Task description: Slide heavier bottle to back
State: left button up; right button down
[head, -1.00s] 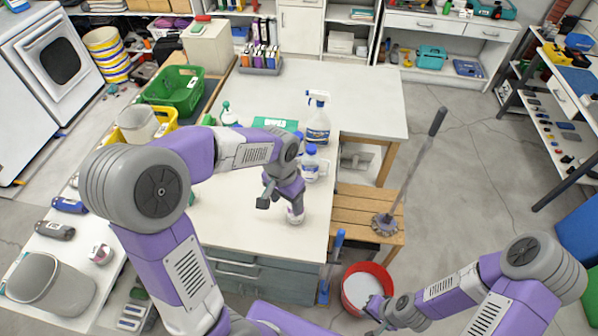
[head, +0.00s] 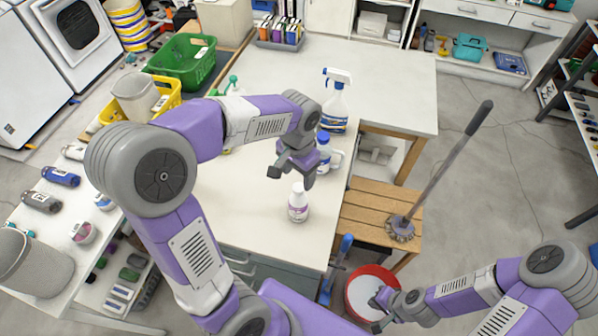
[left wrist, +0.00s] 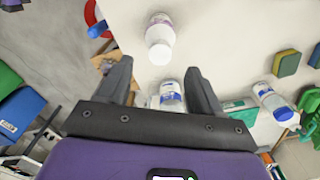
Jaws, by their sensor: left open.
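A white bottle with a purple label (head: 298,204) stands upright near the front of the white table; it also shows in the left wrist view (left wrist: 160,38). A clear bottle with a blue cap (head: 325,155) stands farther back, partly hidden by my left gripper; the left wrist view shows it (left wrist: 171,98) between the fingers in the picture. My left gripper (head: 291,177) is open and empty, above the table behind the white bottle and near the blue-capped one. My right gripper (head: 378,302) is by the red bucket; its fingers are too small to judge.
A spray bottle (head: 335,102) stands behind the blue-capped bottle. A green basket (head: 183,62) and a yellow crate (head: 168,96) are at left. A stool (head: 372,216) with a brush and a red bucket (head: 390,275) are at right. The table's back right is clear.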

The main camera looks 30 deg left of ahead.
aim_at(298, 187)
pick_arm(q)
jog(key=shift+w+f, duration=0.15)
jog(key=shift+f, duration=0.25)
notch_tip(298, 187, down, 7)
jog(key=shift+r+b, duration=0.1)
jog(key=shift+b, duration=0.7)
grip_shut()
